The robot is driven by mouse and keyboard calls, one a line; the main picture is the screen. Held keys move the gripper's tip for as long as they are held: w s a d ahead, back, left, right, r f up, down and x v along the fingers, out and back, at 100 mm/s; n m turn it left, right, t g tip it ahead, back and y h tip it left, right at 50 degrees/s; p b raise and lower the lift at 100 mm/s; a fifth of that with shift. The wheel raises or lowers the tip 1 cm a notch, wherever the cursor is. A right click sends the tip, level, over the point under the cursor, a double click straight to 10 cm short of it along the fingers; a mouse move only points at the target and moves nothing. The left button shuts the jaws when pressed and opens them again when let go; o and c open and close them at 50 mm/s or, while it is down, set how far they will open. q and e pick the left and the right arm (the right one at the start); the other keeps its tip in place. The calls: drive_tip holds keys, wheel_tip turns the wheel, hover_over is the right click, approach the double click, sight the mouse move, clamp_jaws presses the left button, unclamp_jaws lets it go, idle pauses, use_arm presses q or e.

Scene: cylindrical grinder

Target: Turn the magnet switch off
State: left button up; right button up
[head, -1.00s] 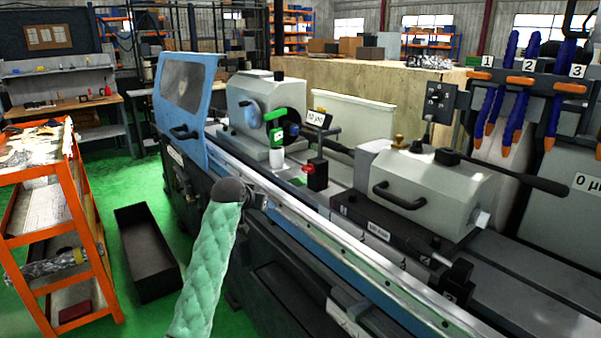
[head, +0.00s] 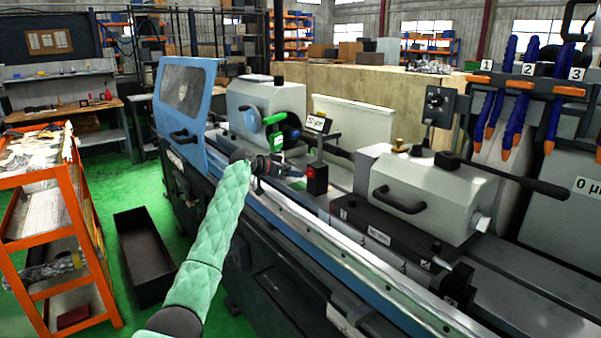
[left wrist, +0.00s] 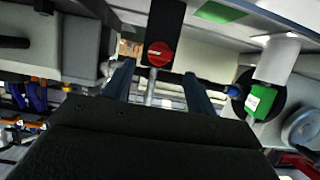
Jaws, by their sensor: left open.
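The magnet switch is a red knob (head: 311,171) on a small black box (head: 318,186) on the grinder bed, in the middle of the head view. In the left wrist view the red knob (left wrist: 159,54) sits on the black box (left wrist: 164,20), ahead of the fingers. My left gripper (head: 291,172) is just left of the box in the head view. In the left wrist view my left gripper (left wrist: 158,84) is open, with a finger to each side below the knob and nothing held between them. I cannot tell whether it touches the knob. My right gripper is not in view.
The grey workhead (head: 262,105) with a green part (head: 275,142) stands behind my left gripper. The tailstock (head: 425,190) with its black handle stands to the right. The blue door (head: 184,110) is at the left. A long rail (head: 350,240) runs along the front.

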sight(308, 174)
use_arm(q)
drive_tip(key=p+x, duration=0.1)
drive_tip(key=x, duration=0.3)
drive_tip(key=shift+w+d+f, duration=0.15)
drive_tip(key=shift+d, duration=0.1)
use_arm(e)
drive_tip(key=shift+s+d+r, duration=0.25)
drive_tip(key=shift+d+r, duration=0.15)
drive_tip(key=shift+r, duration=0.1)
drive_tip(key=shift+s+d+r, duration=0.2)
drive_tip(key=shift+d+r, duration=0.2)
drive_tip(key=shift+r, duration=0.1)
use_arm(q)
drive_tip(key=c, duration=1)
